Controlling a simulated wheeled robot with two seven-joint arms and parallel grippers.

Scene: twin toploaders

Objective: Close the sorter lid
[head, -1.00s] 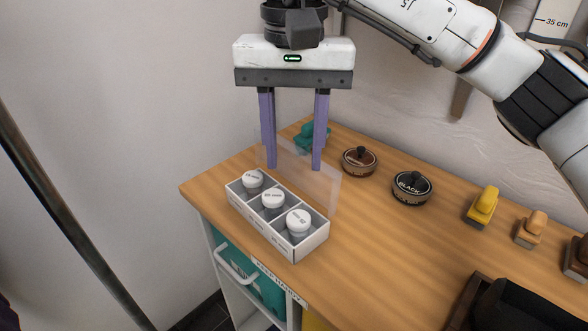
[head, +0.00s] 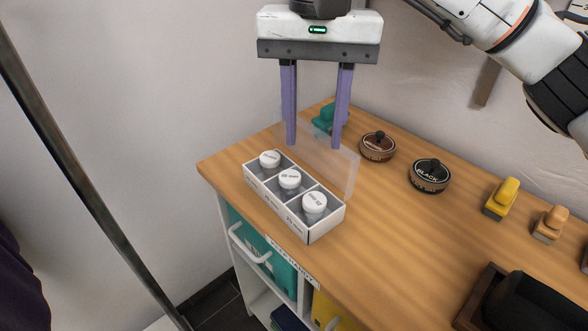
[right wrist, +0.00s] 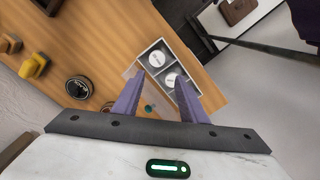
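The sorter (head: 272,208) is a white open box with three compartments in a row, at the left end of the wooden counter. A white-capped vial stands in each compartment. Its clear lid (head: 347,176) stands up, open, along the far long side. My right gripper (head: 314,145) is open, fingers pointing down at the lid's upper part, with nothing seen between them. I cannot tell whether they touch the lid. In the right wrist view the fingertips (right wrist: 160,80) lie beside the sorter (right wrist: 140,59), and one vial is hidden. My left gripper is not in view.
A teal stamp (head: 325,119) stands behind the lid. Two round tins, brown (head: 377,147) and black (head: 429,176), and yellow (head: 502,199) and orange (head: 551,225) stamps stand to the right. A dark tray (head: 478,296) is at front right. The counter between is clear.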

